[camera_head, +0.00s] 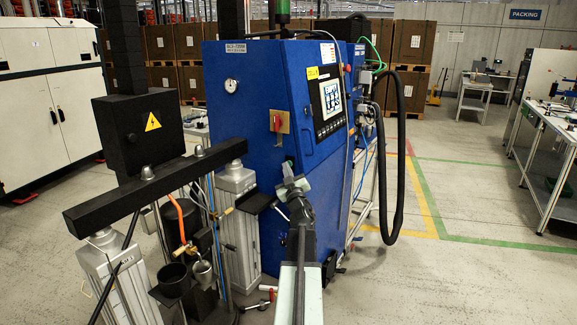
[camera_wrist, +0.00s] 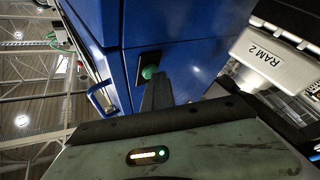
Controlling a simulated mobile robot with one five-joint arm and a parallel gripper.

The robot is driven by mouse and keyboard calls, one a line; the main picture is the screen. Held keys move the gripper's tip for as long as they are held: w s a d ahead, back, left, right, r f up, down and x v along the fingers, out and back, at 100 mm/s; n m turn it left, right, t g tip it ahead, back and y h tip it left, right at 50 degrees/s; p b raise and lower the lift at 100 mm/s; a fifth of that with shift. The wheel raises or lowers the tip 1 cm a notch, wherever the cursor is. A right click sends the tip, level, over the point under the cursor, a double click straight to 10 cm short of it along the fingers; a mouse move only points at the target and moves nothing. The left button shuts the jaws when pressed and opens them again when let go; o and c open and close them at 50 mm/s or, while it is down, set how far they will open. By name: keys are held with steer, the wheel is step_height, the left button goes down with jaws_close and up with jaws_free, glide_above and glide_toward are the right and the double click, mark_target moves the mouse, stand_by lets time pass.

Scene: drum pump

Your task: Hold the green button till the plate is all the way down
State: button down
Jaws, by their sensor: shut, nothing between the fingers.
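The green button (camera_wrist: 149,72) sits on a dark square mount on the side of the blue cabinet (camera_head: 262,90). My gripper (camera_wrist: 157,84) is shut and empty, and its dark fingertips reach up to the button's lower edge. I cannot tell whether they press it. In the head view my gripper (camera_head: 290,178) points at the cabinet's lower front, and the button is not clear there. The black crossbeam (camera_head: 160,190) spans two pale ram columns (camera_head: 238,225), close above their tops. I cannot make out the plate.
A white ram block marked RAM 2 (camera_wrist: 262,56) is close on the right in the wrist view. A red switch (camera_head: 277,123) and a screen panel (camera_head: 330,98) are on the cabinet. A thick black hose (camera_head: 398,150) hangs behind it.

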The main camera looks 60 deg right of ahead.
steer(key=shift+a, duration=0.85)
steer(key=shift+a, duration=0.1)
steer(key=a, duration=0.5)
stand_by(0.4)
